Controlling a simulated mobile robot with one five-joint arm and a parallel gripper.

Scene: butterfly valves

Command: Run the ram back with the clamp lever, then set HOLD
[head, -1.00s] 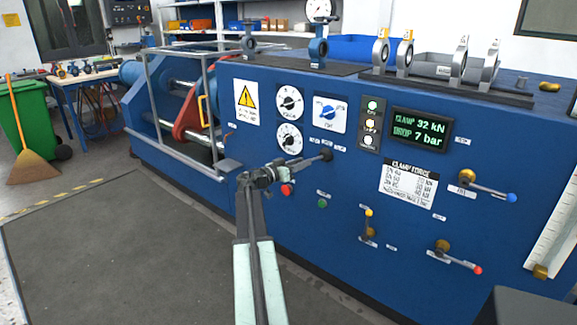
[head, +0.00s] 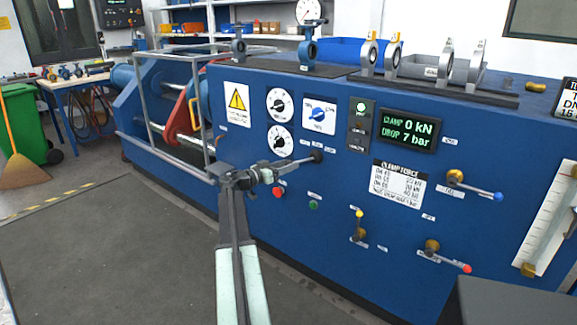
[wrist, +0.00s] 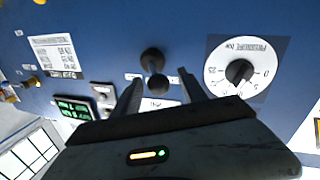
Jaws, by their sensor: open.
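The black-knobbed lever (head: 318,156) sticks out of the blue panel under the dials, with small labels by it too small to read. In the wrist view its black knob (wrist: 158,85) shows between my fingertips. My gripper (head: 285,169) is open, its fingers on either side of the knob; contact cannot be told. The display (head: 408,129) reads CLAMP 0 kN, DROP 7 bar. Left of it, the top lamp (head: 361,107) is lit and the lower two are dark. The red ram plate (head: 180,115) sits on bright rods inside the cage.
Red (head: 278,193) and green (head: 313,205) buttons are below. Blue-knobbed (head: 497,196), yellow (head: 359,214) and red-knobbed (head: 467,268) levers are to the right. The dark floor mat (head: 100,250) is clear.

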